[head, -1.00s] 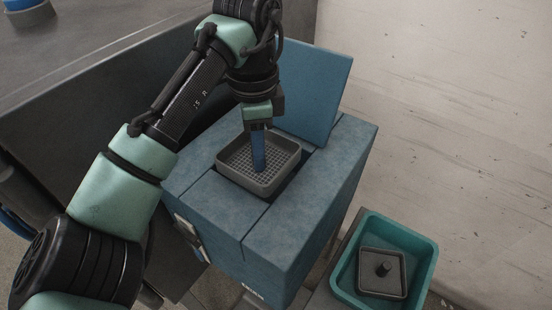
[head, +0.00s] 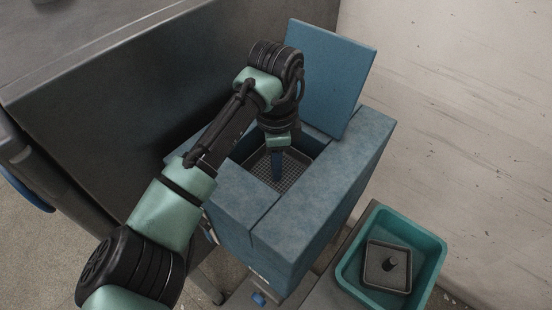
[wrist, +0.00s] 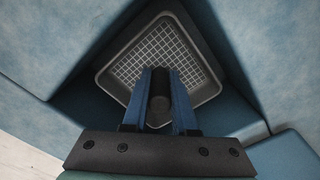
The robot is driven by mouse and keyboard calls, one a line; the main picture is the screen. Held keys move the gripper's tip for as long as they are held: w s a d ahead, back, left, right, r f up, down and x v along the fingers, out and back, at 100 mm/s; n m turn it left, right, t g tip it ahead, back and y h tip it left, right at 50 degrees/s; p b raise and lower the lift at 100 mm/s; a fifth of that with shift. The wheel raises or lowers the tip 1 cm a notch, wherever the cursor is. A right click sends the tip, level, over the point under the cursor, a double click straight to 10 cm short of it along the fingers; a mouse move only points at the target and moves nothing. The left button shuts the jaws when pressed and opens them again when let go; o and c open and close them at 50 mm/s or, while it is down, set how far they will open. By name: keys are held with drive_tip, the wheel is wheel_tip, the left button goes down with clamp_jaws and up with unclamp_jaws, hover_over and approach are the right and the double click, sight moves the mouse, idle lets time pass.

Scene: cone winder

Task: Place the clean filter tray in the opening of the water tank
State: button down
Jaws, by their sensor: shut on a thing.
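The blue water tank (head: 312,222) has a square opening in its top, with its lid (head: 330,75) standing open behind. The grey filter tray with a mesh floor (head: 289,181) is inside the opening, below the top surface. My gripper (head: 277,180) reaches down into the opening over the tray. In the wrist view my gripper's blue fingers (wrist: 159,97) are shut on the dark post (wrist: 159,110) of the tray (wrist: 190,62).
A teal bin (head: 436,249) stands at the lower right, with another grey tray with a post (head: 374,277) in it. A dark machine panel (head: 130,95) is at the left. The pale floor at the right is clear.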

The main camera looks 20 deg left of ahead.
drive_tip(key=shift+f, duration=0.2)
drive_tip(key=c, duration=0.7)
unclamp_jaws()
wheel_tip(320, 180, up, 12)
drive_tip(key=shift+r+b, duration=0.2)
drive_tip(key=shift+b, duration=0.15)
